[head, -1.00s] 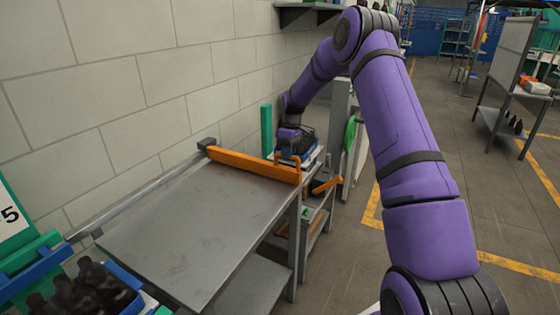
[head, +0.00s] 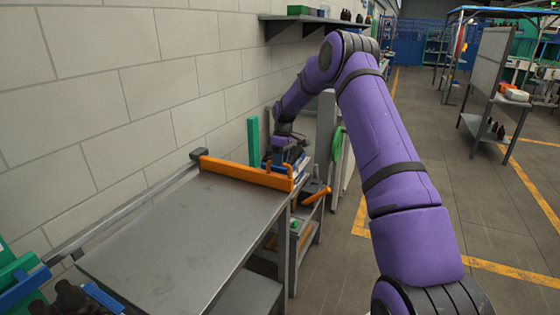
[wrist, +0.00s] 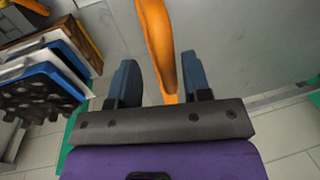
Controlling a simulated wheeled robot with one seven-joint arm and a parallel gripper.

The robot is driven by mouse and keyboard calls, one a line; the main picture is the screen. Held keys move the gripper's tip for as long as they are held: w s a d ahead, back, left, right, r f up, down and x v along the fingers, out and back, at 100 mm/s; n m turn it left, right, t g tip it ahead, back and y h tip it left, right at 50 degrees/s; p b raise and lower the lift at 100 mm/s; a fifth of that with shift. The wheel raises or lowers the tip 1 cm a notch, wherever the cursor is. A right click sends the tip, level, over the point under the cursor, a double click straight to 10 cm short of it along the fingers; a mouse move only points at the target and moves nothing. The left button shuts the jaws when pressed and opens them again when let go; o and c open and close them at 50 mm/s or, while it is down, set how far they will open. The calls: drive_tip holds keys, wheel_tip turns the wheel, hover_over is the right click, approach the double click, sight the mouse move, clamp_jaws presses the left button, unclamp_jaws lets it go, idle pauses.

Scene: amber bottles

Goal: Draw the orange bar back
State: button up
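The orange bar (head: 245,174) lies across the far end of the grey metal table (head: 190,235). Its left end meets a dark block on the rail along the wall. My gripper (head: 290,158) is at the bar's right end, mostly hidden there by my wrist and the bar. In the wrist view my gripper (wrist: 160,82) has its two blue-grey fingers apart. The orange bar (wrist: 156,35) reaches between them, with a clear gap to the left finger. A thin orange part lies close to the right finger; I cannot tell if they touch.
The grey rail (head: 120,212) runs along the wall side of the table. A green post (head: 253,140) stands behind the bar. A lower cart (head: 305,225) with orange and green items stands beyond the table. Dark bottles (head: 72,298) sit at the near left. The tabletop is bare.

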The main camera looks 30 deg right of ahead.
wheel_tip(320, 180, up, 10)
drive_tip(key=w+d, duration=0.1)
drive_tip(key=shift+d+r, duration=0.25)
drive_tip(key=shift+d, duration=0.1)
idle(0.7)
drive_tip(key=s+a+r+m+t+h, duration=0.1)
drive_tip(key=s+a+r, duration=0.6)
drive_tip(key=s+r, duration=0.3)
drive_tip(key=s+a+r+m+t+h, duration=0.1)
drive_tip(key=s+a+r+m+t, duration=0.1)
drive_tip(key=s+a+r, duration=0.75)
drive_tip(key=s+a+m+t, duration=0.1)
drive_tip(key=s+a+m, duration=0.1)
drive_tip(key=s, duration=1.3)
drive_tip(key=s+a+f+m+t, duration=0.1)
drive_tip(key=s+a+t, duration=0.1)
drive_tip(key=s, duration=1.3)
drive_tip(key=shift+f+m+t, duration=0.2)
drive_tip(key=shift+m+t, duration=0.1)
drive_tip(key=shift+m, duration=0.1)
